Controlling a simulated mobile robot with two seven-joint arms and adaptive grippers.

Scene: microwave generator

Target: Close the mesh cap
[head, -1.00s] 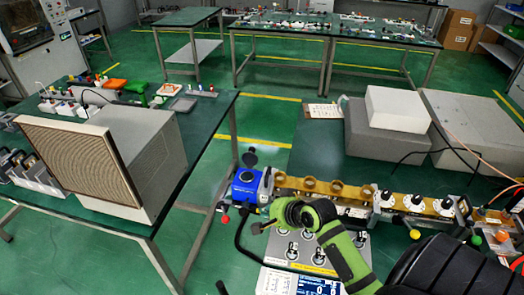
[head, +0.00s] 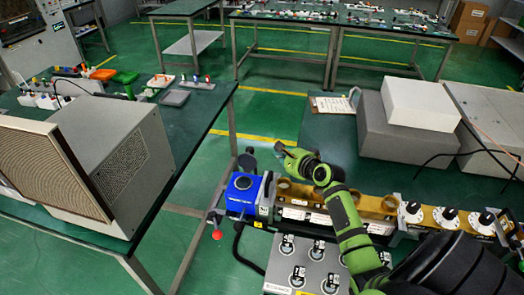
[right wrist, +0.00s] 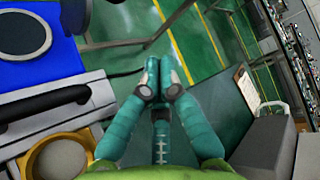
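The blue box (head: 243,193) stands at the left end of the brass-coloured assembly and has a round dark opening on top. A dark round cap (head: 247,161), which looks like the mesh cap, stands open behind the box. In the right wrist view, the blue box (right wrist: 55,55) is at upper left, with part of the dark cap (right wrist: 82,14) at the top edge. My right gripper (head: 281,149) is to the right of the cap, apart from it. In the right wrist view, its fingers (right wrist: 152,78) meet with nothing seen between them. My left gripper is not in view.
Brass rings (head: 365,201) and white dials (head: 447,217) line the assembly to the right. A panel with switches (head: 303,268) lies in front. Grey boxes (head: 405,140) and a clipboard (head: 332,104) are behind. A gap of green floor separates the left table (head: 205,118).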

